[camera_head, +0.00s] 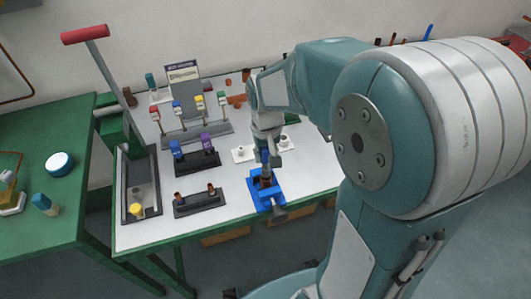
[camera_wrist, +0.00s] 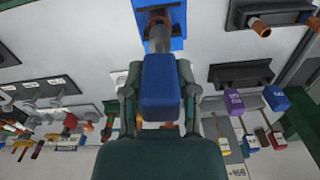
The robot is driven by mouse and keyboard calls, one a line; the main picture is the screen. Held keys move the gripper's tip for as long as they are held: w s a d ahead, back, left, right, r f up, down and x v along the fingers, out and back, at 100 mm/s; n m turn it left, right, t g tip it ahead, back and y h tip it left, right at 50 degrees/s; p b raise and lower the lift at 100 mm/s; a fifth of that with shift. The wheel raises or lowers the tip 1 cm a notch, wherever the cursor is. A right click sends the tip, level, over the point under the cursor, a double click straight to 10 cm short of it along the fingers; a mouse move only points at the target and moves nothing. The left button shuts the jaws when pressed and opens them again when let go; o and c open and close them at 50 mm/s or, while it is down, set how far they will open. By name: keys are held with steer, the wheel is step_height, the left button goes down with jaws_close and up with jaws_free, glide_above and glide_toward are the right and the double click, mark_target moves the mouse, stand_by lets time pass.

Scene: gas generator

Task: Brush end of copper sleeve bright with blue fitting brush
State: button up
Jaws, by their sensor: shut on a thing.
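My gripper (camera_head: 267,148) points down over the blue vise (camera_head: 266,196) at the front of the white bench. In the wrist view my gripper (camera_wrist: 160,82) is shut on the blue handle of a fitting brush (camera_wrist: 160,92), with one finger on each side. The brush's grey stem (camera_wrist: 159,40) reaches toward a copper sleeve (camera_wrist: 158,17) held in the vise, which shows at the top (camera_wrist: 179,12). The brush tip is at or very close to the sleeve's end; I cannot tell whether it touches or is inside.
A dark rack (camera_head: 198,165) with a blue and a purple brush stands left of the vise. A lower rack (camera_head: 198,204) holds two copper pieces. Several coloured-handle brushes stand behind. A dark tray (camera_head: 129,205) lies at the bench's left end.

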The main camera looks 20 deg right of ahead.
mark_target(266, 167)
stand_by(0.4)
steer(key=shift+f, duration=0.4)
steer(key=shift+f, duration=1.7)
